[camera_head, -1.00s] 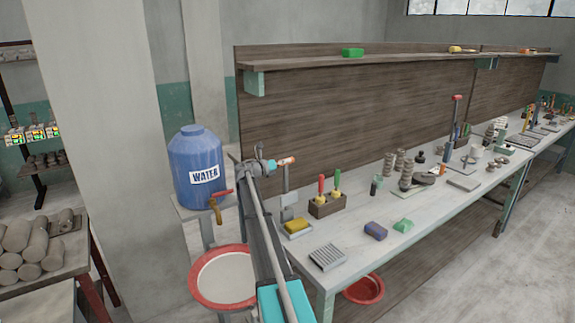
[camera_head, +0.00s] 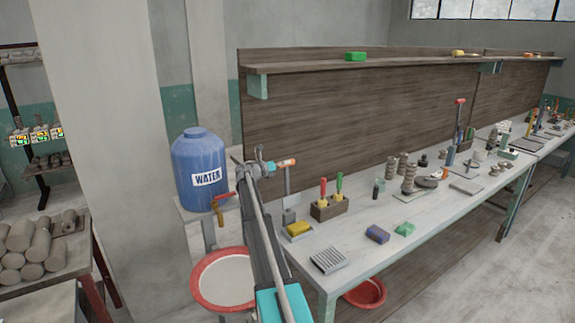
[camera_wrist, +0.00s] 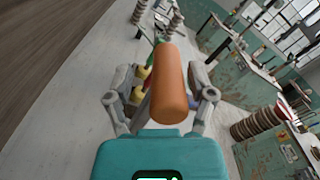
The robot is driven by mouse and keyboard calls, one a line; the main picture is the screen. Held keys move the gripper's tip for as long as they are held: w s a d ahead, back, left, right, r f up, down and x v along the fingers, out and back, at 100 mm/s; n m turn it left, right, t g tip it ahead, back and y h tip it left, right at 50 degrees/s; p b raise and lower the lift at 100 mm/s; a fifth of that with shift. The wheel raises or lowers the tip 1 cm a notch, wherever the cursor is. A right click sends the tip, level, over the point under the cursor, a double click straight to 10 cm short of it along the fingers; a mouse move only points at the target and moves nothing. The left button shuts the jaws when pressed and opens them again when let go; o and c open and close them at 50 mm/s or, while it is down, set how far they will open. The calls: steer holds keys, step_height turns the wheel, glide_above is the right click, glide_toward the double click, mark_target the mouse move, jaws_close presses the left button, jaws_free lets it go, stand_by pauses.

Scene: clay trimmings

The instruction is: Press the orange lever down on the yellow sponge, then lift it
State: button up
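The orange lever handle (camera_head: 287,162) tops a thin grey upright at the bench's left end. My gripper (camera_head: 258,163) is just left of the handle, well above the sponge. In the wrist view, the orange handle (camera_wrist: 171,80) fills the space in front of my palm, with my fingers spread on either side. A gap shows beside the left finger; contact on the right cannot be told. The handle hides part of what lies behind it.
A block (camera_head: 329,207) with red and green handled tools stands just right of the lever. A blue water barrel (camera_head: 200,165) with a tap stands left, above a red-rimmed basin (camera_head: 197,285).

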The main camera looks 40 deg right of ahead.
steer(key=shift+s, duration=0.2)
steer(key=w+a, duration=0.1)
steer(key=a, duration=0.6)
steer(key=shift+w+a, duration=0.15)
steer(key=shift+a, duration=0.25)
steer(key=shift+w+r, duration=0.1)
steer(key=shift+w, duration=0.05)
stand_by(0.5)
steer(key=shift+a+r, duration=0.1)
